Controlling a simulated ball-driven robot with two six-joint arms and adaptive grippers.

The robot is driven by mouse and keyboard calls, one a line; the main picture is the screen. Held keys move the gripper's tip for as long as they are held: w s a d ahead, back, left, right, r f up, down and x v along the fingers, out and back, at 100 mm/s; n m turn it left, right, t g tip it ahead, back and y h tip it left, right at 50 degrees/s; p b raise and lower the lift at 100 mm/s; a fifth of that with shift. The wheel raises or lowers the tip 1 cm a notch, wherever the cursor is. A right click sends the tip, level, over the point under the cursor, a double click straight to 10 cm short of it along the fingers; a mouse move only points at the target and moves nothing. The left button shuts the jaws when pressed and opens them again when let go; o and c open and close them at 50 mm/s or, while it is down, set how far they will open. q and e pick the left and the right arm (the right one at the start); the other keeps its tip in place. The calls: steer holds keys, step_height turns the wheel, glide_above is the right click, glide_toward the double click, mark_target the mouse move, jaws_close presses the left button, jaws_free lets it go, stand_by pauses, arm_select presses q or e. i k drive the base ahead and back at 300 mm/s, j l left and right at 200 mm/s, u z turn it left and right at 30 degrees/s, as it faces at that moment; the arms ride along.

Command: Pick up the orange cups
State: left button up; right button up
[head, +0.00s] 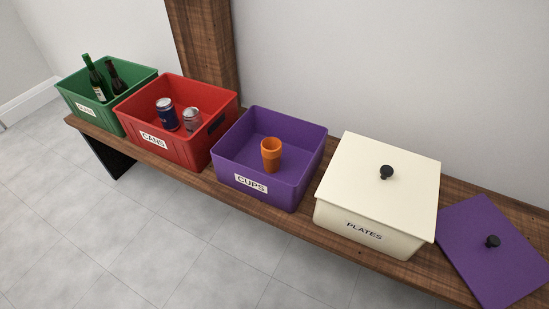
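An orange cup (271,155) stands in the purple crate (305,178) labelled CUPS, in the middle of the head view. It may be several cups stacked one in another; I cannot tell how many. The crate has no lid on it. Neither of my grippers shows in the head view.
A wooden bench (220,193) along the wall carries a green crate (138,84) with bottles, a red crate (183,154) with cans, and a closed cream PLATES box (345,181). A purple lid (487,224) with a black knob lies at the right. Floor in front is clear.

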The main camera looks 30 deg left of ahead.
mark_target(271, 146)
steer(key=k+j+z, duration=0.45)
steer(key=j, duration=0.15)
steer(key=k+j+z, duration=0.45)
steer(key=k+l, duration=0.05)
steer(key=k, duration=0.05)
